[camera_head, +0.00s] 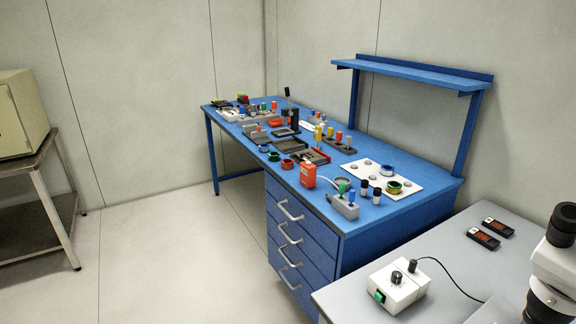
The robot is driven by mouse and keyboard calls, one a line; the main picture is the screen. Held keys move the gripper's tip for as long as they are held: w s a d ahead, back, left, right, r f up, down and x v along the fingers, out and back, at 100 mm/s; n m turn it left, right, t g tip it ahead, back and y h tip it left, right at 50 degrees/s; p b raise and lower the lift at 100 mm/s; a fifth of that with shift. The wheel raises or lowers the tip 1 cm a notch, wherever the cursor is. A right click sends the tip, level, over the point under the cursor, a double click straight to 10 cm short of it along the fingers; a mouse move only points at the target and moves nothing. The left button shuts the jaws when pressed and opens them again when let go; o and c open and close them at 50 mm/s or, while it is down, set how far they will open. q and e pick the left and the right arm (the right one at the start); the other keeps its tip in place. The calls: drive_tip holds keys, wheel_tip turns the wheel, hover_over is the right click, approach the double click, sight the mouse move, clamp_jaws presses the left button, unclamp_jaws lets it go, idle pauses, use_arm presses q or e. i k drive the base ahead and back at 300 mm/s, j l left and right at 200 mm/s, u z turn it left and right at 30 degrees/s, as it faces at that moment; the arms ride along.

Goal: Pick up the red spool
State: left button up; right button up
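A small dark red spool (288,163) sits at the front edge of the blue workbench (240,150), about midway along it. Neither of my grippers shows in the head view.
A white sheet (371,178) with discs and more spools covers the right part. A grey table with a control box (398,287) is closer. The floor left of the bench is clear.

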sight(287, 164)
drive_tip(key=i+z, duration=0.1)
drive_tip(key=z, duration=0.65)
drive_tip(key=i+j+z, duration=0.25)
drive_tip(key=j+z, duration=0.2)
drive_tip(key=j, duration=0.15)
drive_tip(key=i+j+z, duration=0.25)
drive_tip(key=j+z, duration=0.25)
drive_tip(key=j, duration=0.15)
